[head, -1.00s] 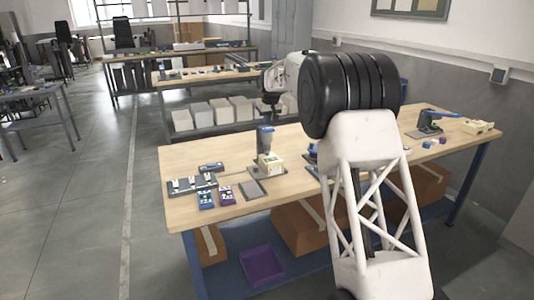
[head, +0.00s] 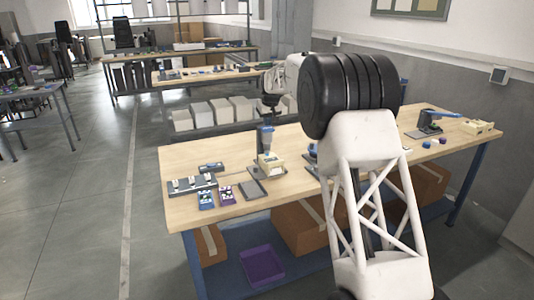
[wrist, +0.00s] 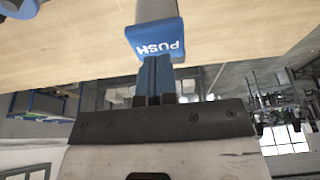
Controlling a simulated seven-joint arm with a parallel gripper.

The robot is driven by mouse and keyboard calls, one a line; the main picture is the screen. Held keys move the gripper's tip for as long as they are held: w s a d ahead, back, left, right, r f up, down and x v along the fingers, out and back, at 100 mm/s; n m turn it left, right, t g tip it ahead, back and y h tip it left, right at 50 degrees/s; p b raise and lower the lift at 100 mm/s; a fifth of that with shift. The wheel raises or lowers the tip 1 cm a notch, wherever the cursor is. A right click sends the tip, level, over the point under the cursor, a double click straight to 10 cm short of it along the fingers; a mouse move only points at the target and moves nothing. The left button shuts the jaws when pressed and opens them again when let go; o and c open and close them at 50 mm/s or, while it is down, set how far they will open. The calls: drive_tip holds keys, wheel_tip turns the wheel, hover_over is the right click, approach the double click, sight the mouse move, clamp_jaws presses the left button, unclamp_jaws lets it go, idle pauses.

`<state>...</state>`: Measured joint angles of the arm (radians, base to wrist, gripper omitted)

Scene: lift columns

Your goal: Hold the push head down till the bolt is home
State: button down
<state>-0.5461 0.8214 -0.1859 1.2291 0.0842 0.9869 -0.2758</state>
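The press stands on the near workbench, left of my arm in the head view. Its blue push head (head: 266,131) sits on an upright column above a cream block (head: 270,161). In the wrist view the push head (wrist: 155,38) shows white PUSH lettering. My gripper (head: 267,119) is over the push head, pointing down. In the wrist view the two fingers of my gripper (wrist: 155,62) are together with nothing between them, and their tips meet the push head's edge in the picture. I cannot tell whether they press on it. The bolt is not visible.
My arm hides the bench's middle. The bench's front left corner is bare.

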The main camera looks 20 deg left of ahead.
sight(267, 129)
drive_tip(key=shift+f, duration=1.95)
idle(4.4)
drive_tip(key=shift+r, duration=4.1)
